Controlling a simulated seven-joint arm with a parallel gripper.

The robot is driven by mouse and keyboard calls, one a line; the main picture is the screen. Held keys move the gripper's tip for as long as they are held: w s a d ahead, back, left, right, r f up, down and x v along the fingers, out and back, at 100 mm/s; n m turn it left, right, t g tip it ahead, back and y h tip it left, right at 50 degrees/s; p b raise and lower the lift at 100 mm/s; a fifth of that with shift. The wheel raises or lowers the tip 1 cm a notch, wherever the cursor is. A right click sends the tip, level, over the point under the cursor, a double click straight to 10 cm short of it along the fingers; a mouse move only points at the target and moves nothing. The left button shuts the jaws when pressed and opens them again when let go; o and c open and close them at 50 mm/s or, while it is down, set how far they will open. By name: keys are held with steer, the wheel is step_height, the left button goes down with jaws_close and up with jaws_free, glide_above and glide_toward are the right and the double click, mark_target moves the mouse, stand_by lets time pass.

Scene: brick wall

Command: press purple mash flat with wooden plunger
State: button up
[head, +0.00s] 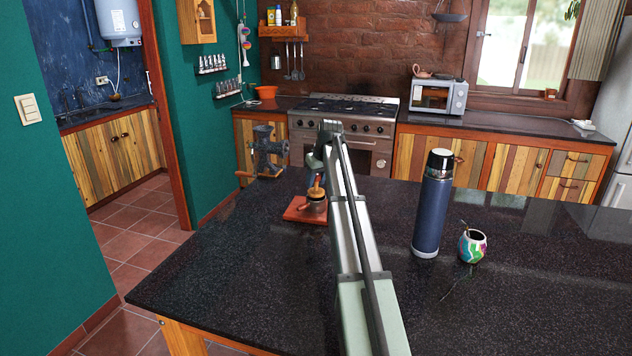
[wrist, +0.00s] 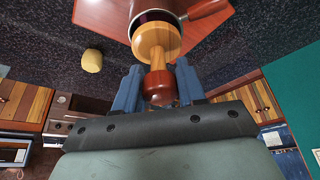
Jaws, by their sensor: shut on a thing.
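The wooden plunger (wrist: 157,40) has a pale round head and a red-brown handle. My gripper (wrist: 160,84) is shut on that handle, with a blue finger on each side. The plunger's head is at the mouth of a metal cup (wrist: 141,7) with a side handle; a dark purple strip of mash (wrist: 152,17) shows inside the rim. I cannot tell whether the head touches the mash. In the head view the plunger (head: 316,188) stands about upright over the cup (head: 315,206), left of my arm. The gripper itself is mostly hidden there.
The cup is on a red-brown board (wrist: 92,13) on the dark speckled counter (head: 230,280). A small yellow piece (wrist: 92,60) lies nearby. A clamped grinder (head: 266,150) is behind left. A blue flask (head: 431,205) and a painted gourd cup (head: 472,246) stand right of my arm. The front left counter is clear.

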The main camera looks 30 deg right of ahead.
steer(key=shift+r, duration=0.15)
steer(key=shift+r, duration=1.4)
